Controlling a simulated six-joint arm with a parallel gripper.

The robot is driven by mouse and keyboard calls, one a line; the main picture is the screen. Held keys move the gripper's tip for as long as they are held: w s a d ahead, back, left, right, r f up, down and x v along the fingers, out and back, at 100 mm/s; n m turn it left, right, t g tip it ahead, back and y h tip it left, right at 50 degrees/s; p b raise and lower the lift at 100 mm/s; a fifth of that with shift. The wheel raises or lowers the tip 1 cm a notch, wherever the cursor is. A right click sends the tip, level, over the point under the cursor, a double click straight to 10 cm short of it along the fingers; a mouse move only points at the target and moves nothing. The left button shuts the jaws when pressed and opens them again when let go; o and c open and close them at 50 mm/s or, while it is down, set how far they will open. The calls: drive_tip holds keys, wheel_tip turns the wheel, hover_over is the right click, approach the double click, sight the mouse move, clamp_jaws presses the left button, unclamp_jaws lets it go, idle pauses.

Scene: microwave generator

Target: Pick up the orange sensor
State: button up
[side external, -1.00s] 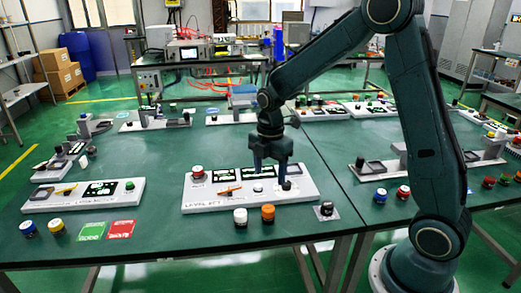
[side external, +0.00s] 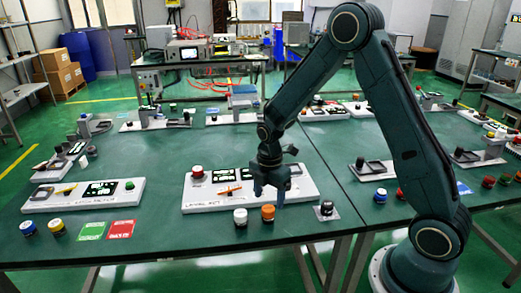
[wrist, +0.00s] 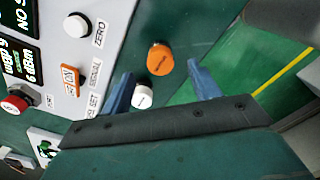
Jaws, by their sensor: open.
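The orange sensor (side external: 268,212) is a short cylinder with an orange cap, standing on the green table in front of the white panel. It also shows in the wrist view (wrist: 160,60), beyond and between the open fingertips. My gripper (side external: 270,196) is open and empty, pointing down, just behind and above the orange sensor in the side view. In the wrist view my gripper's blue fingers (wrist: 160,80) are apart. A white-capped cylinder (side external: 240,216) stands close to the left of the orange sensor; in the wrist view it (wrist: 142,97) lies near the left finger.
The white panel (side external: 215,190) with a red button (side external: 197,171) and displays lies behind the sensor. A black-topped cylinder (side external: 327,208) stands to the right. Green (side external: 92,230) and red (side external: 121,229) cards lie to the left. The table's front edge is close.

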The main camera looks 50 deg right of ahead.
sight(268, 208)
drive_tip(key=shift+f, duration=0.2)
drive_tip(key=shift+a+f, duration=0.1)
drive_tip(key=shift+f, duration=2.45)
drive_tip(key=c, duration=1.1)
drive_tip(key=shift+r, duration=0.2)
wheel_tip(268, 208, up, 20)
drive_tip(key=shift+f, duration=0.15)
